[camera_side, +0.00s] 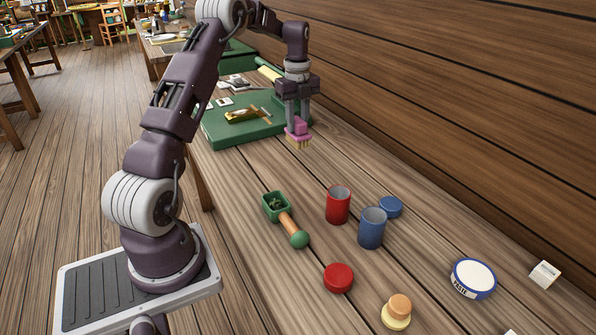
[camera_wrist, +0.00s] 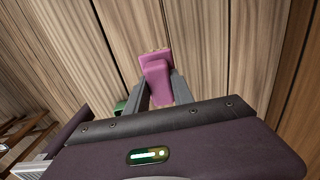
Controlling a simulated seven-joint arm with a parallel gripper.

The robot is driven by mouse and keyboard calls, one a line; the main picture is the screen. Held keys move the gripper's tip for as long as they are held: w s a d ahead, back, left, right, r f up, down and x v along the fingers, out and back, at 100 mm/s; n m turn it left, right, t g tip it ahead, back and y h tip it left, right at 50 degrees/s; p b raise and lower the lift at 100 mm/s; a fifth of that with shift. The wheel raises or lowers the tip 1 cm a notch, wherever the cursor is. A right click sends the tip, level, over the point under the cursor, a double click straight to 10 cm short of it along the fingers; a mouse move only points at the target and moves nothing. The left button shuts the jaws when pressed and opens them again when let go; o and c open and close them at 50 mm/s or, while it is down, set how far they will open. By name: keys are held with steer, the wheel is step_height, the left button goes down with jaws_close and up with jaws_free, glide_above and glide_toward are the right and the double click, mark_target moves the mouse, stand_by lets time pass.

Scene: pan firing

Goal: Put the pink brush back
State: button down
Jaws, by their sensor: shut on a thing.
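The pink brush (camera_side: 298,129) has a pink block handle and pale bristles pointing down. My gripper (camera_side: 298,118) is shut on its handle and holds it upright, by the near right edge of the green tray (camera_side: 225,137). Whether the bristles touch the table or hang just above it, I cannot tell.
A brass-coloured piece (camera_side: 241,116) lies on the green tray. Nearer stand a red cup (camera_side: 338,205), a blue cup (camera_side: 371,229), a blue lid (camera_side: 390,207), a red lid (camera_side: 338,278), a green scoop (camera_side: 277,207) and a paste tin (camera_side: 473,278). A plank wall (camera_side: 480,110) bounds the right.

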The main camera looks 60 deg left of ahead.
step_height(320, 180, down, 10)
steer(key=shift+r, duration=0.2)
steer(key=shift+f, duration=0.2)
steer(key=c, duration=1.1)
jaws_free()
